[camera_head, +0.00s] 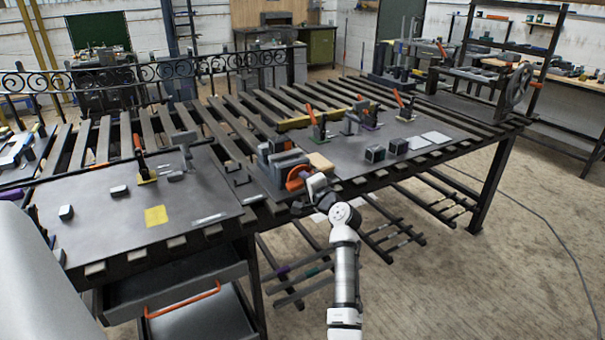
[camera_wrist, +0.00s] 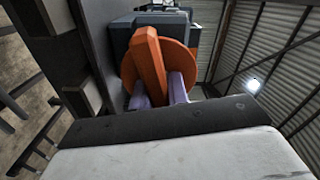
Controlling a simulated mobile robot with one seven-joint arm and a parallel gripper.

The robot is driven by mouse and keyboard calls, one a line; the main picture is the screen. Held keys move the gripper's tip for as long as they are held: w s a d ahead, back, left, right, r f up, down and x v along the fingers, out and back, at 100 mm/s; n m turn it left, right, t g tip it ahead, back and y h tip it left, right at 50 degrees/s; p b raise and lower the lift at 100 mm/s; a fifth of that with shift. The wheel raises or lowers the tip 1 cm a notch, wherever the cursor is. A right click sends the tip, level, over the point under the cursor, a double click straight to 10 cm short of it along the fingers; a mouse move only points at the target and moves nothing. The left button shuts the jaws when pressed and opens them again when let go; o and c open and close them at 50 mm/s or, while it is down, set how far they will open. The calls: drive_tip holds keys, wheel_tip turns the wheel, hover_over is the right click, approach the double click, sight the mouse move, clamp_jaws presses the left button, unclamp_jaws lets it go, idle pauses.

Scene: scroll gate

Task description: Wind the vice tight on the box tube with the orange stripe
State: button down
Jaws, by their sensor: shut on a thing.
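The grey vice (camera_head: 284,160) stands at the front edge of the slatted bench, with an orange round handwheel (camera_head: 296,177) on its near side. My gripper (camera_head: 314,188) is at this wheel, reaching in from the front. In the wrist view the orange wheel (camera_wrist: 185,62) has a raised bar (camera_wrist: 148,58) across its face. My lilac fingertips (camera_wrist: 159,92) lie on either side of the bar's lower end, shut on it. The grey vice body (camera_wrist: 153,32) is behind the wheel. I cannot make out a box tube with an orange stripe, or how far apart the vice jaws are.
A tan block (camera_head: 320,162) lies beside the vice. Dark plates with clamps and small blocks (camera_head: 374,153) lie to the right. A plate with a yellow square (camera_head: 156,215) is at left. An open drawer with an orange handle (camera_head: 183,304) juts out below.

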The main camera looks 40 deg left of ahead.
drive_tip(key=m+p, duration=0.2)
drive_tip(key=m, duration=0.1)
drive_tip(key=shift+m, duration=0.4)
drive_tip(key=m+p, duration=0.3)
drive_tip(key=m, duration=0.1)
drive_tip(key=shift+f+m+p, duration=0.15)
drive_tip(key=shift+m+p, duration=0.15)
drive_tip(key=m+p, duration=0.2)
drive_tip(key=m, duration=0.1)
drive_tip(key=shift+f, duration=0.2)
drive_tip(key=shift+s+f+m+p, duration=0.15)
drive_tip(key=shift+m+p, duration=0.15)
drive_tip(key=shift+m, duration=0.5)
drive_tip(key=shift+w+f+m+p, duration=0.1)
drive_tip(key=shift+m+p, duration=0.15)
drive_tip(key=shift+m, duration=0.55)
drive_tip(key=shift+s, duration=0.1)
drive_tip(key=shift+d, duration=0.1)
drive_tip(key=c, duration=1.5)
unclamp_jaws()
drive_tip(key=shift+o, duration=0.7)
drive_tip(key=shift+r, duration=0.2)
